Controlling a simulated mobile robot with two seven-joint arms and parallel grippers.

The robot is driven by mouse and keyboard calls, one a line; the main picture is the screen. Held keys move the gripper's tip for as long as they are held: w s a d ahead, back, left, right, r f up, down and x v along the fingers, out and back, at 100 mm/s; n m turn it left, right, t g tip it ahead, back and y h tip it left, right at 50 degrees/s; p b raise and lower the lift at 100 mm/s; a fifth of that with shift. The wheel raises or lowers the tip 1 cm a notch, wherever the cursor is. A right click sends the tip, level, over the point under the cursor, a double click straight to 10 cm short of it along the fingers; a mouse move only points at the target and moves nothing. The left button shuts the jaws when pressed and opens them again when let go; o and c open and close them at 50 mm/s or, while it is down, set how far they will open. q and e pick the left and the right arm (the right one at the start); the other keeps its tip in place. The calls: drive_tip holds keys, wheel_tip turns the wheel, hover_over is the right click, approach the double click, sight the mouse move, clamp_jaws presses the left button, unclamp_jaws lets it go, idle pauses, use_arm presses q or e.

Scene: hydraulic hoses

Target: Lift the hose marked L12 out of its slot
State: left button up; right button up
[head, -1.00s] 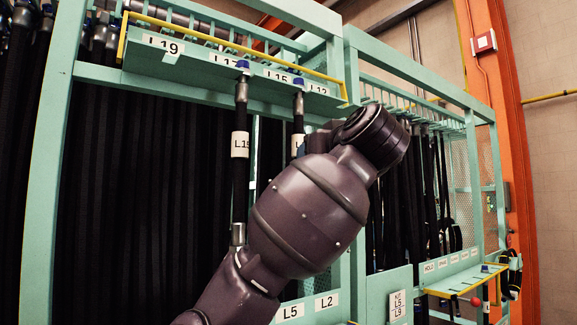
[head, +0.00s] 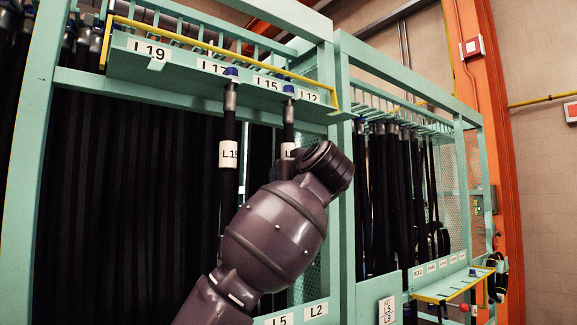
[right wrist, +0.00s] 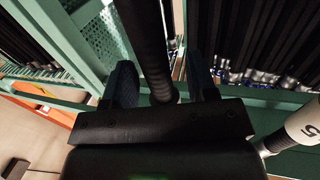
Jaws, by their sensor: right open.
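In the head view, a black hose (head: 288,133) with a metal end and blue cap hangs by the L15 and L12 rack labels. Its white tag is mostly hidden behind my right arm, with only an L readable. A second hose (head: 227,190), tagged L15, hangs to its left. In the right wrist view, my right gripper (right wrist: 162,72) is open, with a black hose (right wrist: 147,45) running between its two fingers. The L15 hose's tag (right wrist: 304,122) shows at the right edge there. Contact with the fingers cannot be told. My left gripper is not in view.
The green rack (head: 45,180) has a labelled top shelf and a yellow rail (head: 220,56) along it. Black hoses fill the space behind. A second rack (head: 345,200) with more hoses stands to the right, close to my right arm.

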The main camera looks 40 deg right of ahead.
drive_tip(key=shift+x, duration=0.9)
drive_tip(key=shift+c, duration=1)
clamp_jaws()
drive_tip(key=shift+r, duration=0.1)
